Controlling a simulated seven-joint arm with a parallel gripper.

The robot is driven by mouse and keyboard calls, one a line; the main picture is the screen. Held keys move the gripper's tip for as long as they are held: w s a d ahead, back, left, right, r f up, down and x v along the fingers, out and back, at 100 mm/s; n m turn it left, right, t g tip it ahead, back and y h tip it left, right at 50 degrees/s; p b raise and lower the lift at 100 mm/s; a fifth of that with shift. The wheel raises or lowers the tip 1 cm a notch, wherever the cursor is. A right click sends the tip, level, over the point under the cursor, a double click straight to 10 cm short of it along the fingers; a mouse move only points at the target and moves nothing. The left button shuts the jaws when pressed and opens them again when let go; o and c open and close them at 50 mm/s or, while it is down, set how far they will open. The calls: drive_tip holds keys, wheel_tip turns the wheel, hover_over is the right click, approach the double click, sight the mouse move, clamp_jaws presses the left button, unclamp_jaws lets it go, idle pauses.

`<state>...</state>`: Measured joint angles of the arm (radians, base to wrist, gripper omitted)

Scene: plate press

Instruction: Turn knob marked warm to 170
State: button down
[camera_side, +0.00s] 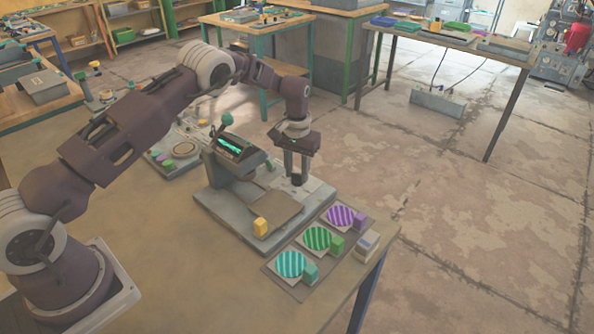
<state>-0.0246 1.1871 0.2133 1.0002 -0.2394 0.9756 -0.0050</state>
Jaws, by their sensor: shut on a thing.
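The plate press (222,212) stands on the table, with a grey base and a raised housing with a teal-lit panel (236,146). My gripper (298,180) points down over the right rear part of the press base. Its fingers are shut on a small dark knob, which they mostly hide. I cannot read any marking or dial number at this size, so neither the word warm nor the knob's setting can be told.
A green ball-topped lever (227,119) rises behind the housing. A yellow block (260,226) sits on the front of the base. A dark tray (279,277) with striped teal, green and purple discs and small blocks lies at front right. The table's front left is clear.

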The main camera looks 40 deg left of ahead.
sight(297, 174)
drive_tip(key=c, duration=1)
unclamp_jaws()
wheel_tip(297, 174, up, 7)
drive_tip(key=shift+r, duration=0.15)
drive_tip(key=s+d+r+t, duration=0.2)
drive_tip(key=s+r, duration=0.7)
drive_tip(key=r, duration=0.3)
drive_tip(key=s+d+r+t, duration=0.1)
drive_tip(key=s+d+r, duration=0.1)
drive_tip(key=s+r, duration=0.75)
drive_tip(key=s+d+m+t, duration=0.2)
drive_tip(key=s, duration=1.9)
drive_tip(key=shift+s+m+t, duration=0.15)
drive_tip(key=shift+m+t, duration=0.15)
drive_tip(key=shift+m, duration=0.1)
